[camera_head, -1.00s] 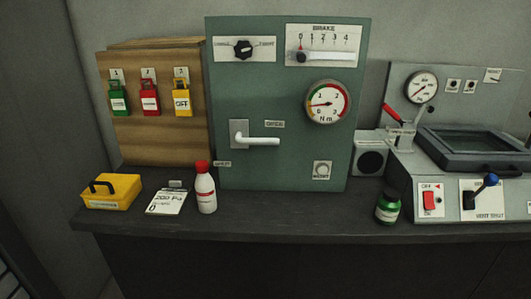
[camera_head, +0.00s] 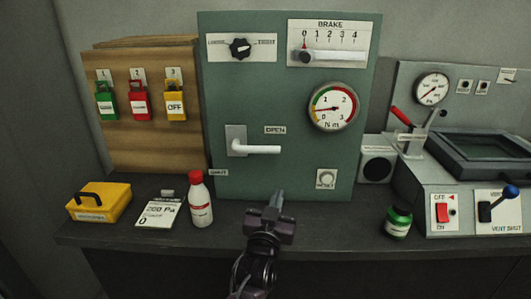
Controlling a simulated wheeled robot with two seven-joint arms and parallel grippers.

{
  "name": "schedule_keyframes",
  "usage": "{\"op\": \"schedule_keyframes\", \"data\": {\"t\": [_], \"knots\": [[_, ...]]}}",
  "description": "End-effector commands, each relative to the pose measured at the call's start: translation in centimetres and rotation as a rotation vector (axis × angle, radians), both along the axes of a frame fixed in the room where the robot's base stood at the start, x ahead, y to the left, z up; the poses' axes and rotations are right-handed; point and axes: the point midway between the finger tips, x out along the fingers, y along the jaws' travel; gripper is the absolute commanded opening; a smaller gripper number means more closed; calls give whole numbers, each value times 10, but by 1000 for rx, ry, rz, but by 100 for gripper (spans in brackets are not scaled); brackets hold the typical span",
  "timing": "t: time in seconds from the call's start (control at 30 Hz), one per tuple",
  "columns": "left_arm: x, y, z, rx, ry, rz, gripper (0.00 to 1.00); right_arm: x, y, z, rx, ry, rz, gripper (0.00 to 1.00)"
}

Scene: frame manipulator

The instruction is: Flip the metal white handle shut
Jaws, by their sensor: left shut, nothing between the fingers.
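The white metal handle (camera_head: 256,149) sticks out to the right, roughly level, from a grey plate (camera_head: 236,140) on the green panel (camera_head: 290,180). An OPEN label (camera_head: 275,130) is just above the handle's free end. A SHUT label (camera_head: 219,172) is below and left of the plate. My left gripper (camera_head: 277,198) is in front of the panel's lower edge, below and slightly right of the handle and apart from it. Its fingers are together and hold nothing. My right gripper is not in view.
A white bottle with a red cap (camera_head: 201,205) stands left of my gripper. A green jar (camera_head: 398,222) stands to the right. A yellow box (camera_head: 99,203) and a small card (camera_head: 159,213) are at left. A round gauge (camera_head: 333,106) is above right of the handle.

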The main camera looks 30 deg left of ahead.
Motion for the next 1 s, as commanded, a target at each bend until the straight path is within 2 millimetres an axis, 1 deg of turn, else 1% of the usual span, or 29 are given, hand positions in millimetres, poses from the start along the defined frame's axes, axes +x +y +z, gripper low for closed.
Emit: {"op": "schedule_keyframes", "data": {"t": [0.03, 0.1, 0.2, 0.3, 0.43, 0.77, 0.87, 1.0], "knots": [[2, 7, 12, 18, -67, 34, 0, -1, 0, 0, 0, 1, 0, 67], [1, 16, 29, 50, -158, 84, 0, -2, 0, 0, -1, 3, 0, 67], [-3, 25, 47, 88, -257, 143, 0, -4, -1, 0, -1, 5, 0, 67], [-7, 30, 58, 113, -319, 181, 0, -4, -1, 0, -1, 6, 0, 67], [-10, 32, 63, 128, -353, 203, 0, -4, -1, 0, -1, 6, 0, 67], [-9, 32, 64, 130, -356, 204, 0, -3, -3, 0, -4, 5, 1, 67], [-6, 35, 68, 131, -357, 204, 0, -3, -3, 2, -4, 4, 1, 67], [8, 43, 80, 132, -357, 204, 0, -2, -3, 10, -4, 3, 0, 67]]}}
